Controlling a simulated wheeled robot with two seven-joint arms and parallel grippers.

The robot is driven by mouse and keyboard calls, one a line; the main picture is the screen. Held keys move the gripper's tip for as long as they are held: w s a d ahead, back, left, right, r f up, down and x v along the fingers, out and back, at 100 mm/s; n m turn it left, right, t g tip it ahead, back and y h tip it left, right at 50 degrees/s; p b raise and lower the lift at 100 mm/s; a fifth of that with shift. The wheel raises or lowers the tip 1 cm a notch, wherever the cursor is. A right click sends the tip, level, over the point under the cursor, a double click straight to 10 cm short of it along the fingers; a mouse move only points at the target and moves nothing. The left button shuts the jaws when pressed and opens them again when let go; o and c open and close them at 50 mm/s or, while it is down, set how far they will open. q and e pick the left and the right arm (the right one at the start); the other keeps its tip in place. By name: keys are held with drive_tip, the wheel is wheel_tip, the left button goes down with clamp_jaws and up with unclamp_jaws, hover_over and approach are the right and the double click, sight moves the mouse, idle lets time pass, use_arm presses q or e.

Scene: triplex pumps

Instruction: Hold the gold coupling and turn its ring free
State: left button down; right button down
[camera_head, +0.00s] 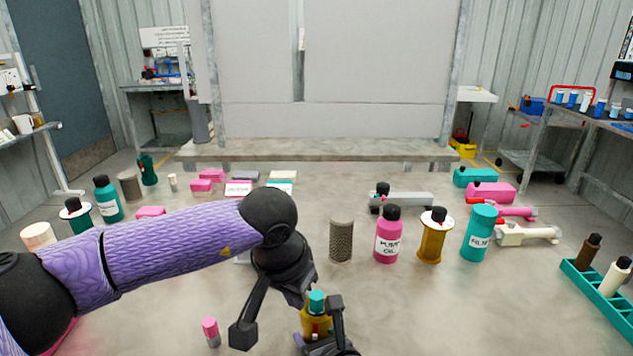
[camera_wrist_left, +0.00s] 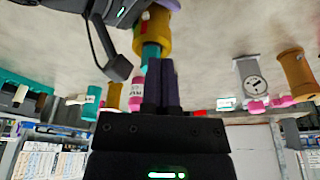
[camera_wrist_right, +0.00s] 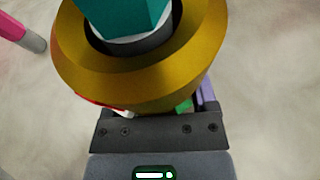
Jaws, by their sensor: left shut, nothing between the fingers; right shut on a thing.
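The gold coupling (camera_head: 316,322) is at the bottom centre of the head view, with a teal faceted top (camera_head: 316,300). In the right wrist view its wide gold flange (camera_wrist_right: 185,68) surrounds a dark ring and the teal top (camera_wrist_right: 122,15). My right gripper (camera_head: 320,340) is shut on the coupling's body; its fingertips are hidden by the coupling. My left gripper (camera_head: 303,298) is shut and empty beside the teal top. In the left wrist view its fingers (camera_wrist_left: 162,63) are together, close to the teal part (camera_wrist_left: 150,52); I cannot tell whether they touch.
A pink-capped marker-like piece (camera_head: 211,331) stands left of the coupling. Behind stand a mesh cylinder (camera_head: 341,241), a pink oil bottle (camera_head: 388,238), a gold spool (camera_head: 432,240) and a teal filter (camera_head: 479,235). A green rack (camera_head: 597,297) is at right. Floor between is clear.

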unclamp_jaws()
